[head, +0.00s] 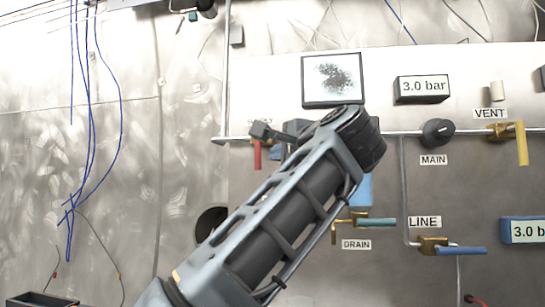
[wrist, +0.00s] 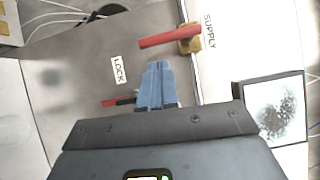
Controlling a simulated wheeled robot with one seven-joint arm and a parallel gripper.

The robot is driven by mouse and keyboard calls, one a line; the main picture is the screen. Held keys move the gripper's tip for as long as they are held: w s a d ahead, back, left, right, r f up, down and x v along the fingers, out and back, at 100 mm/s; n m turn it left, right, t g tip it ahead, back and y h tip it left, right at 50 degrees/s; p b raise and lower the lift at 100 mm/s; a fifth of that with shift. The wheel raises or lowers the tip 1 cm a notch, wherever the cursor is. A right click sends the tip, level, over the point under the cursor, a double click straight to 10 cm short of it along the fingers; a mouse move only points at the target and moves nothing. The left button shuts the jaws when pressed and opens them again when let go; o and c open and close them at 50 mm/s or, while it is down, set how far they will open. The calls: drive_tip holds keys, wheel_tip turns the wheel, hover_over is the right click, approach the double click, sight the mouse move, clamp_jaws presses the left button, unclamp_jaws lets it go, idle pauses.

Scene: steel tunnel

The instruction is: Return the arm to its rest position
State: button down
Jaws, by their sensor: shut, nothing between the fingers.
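My gripper shows in the wrist view (wrist: 158,68), its blue fingers shut together with nothing between them. In the head view my gripper (head: 276,153) is mostly hidden behind my arm's dark end, near the left end of the pipe. My arm (head: 285,220) reaches up from the bottom and bends near the picture's middle. The fingers point toward the panel, close to the red-handled SUPPLY valve (wrist: 170,38). Its red handle also shows in the head view (head: 257,155). I see a gap in the picture between fingers and handle; the depth is unclear.
The panel holds a speckled screen (head: 333,78), a 3.0 bar display (head: 422,88), and the MAIN knob (head: 437,132). VENT (head: 521,143), DRAIN (head: 375,222) and LINE (head: 460,250) handles stick out. Blue wires (head: 90,110) hang at left. A LOCK label (wrist: 118,70) is near the fingers.

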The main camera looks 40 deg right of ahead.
drive_tip(key=shift+s+a, duration=0.25)
drive_tip(key=shift+s, duration=0.4)
drive_tip(key=shift+f, duration=0.15)
